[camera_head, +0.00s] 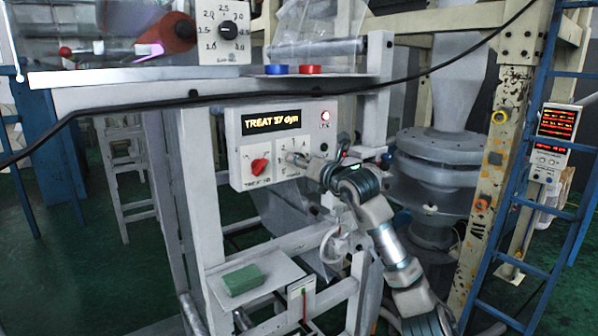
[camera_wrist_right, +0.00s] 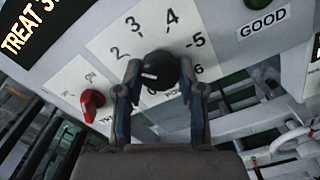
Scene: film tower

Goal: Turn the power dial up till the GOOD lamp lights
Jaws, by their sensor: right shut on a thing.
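The control box (camera_head: 236,146) has an amber display (camera_head: 271,121) that reads about "TREAT 37 dyn". My right gripper (camera_head: 297,158) is at the numbered scale on its front. In the right wrist view my right gripper (camera_wrist_right: 158,90) is shut on the black power dial (camera_wrist_right: 158,68), one finger on each side. The GOOD label (camera_wrist_right: 263,22) has a dark green lamp (camera_wrist_right: 234,4) at the frame's top edge, apparently unlit. My left gripper is out of view.
A red knob (camera_head: 259,166) is left of the dial, also in the right wrist view (camera_wrist_right: 92,101). A red lamp (camera_head: 325,116) glows at the box's upper right. A black cable (camera_head: 405,80) crosses above. A green block (camera_head: 243,279) lies on a shelf below.

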